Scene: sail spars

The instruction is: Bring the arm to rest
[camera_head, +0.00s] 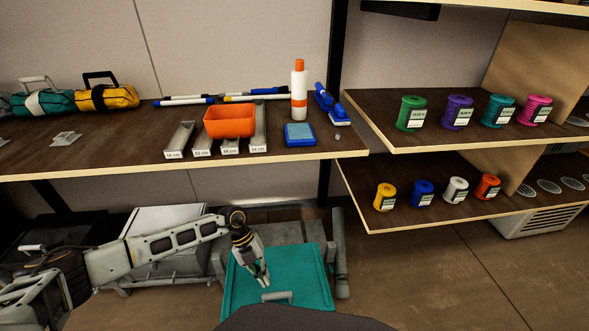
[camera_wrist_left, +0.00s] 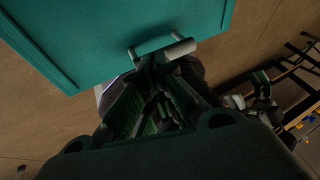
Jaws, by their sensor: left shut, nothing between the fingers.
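My left arm comes in from the left, below the shelf. Its gripper (camera_head: 262,281) points down over a teal panel (camera_head: 300,268), and its fingertips are close to the panel's pale bar handle (camera_head: 277,296). In the left wrist view the fingers of my left gripper (camera_wrist_left: 150,68) converge and are shut with nothing between them. The teal panel (camera_wrist_left: 130,25) and its handle (camera_wrist_left: 168,50) lie just beyond the tips; whether they touch the handle cannot be told. My right gripper is not in view.
Above the arm, a brown shelf (camera_head: 100,155) holds an orange bin (camera_head: 230,121), a white bottle (camera_head: 299,90), a blue box (camera_head: 299,134) and bags. Shelves at the right hold several coloured spools (camera_head: 411,113). Grey equipment (camera_head: 165,220) stands behind the arm.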

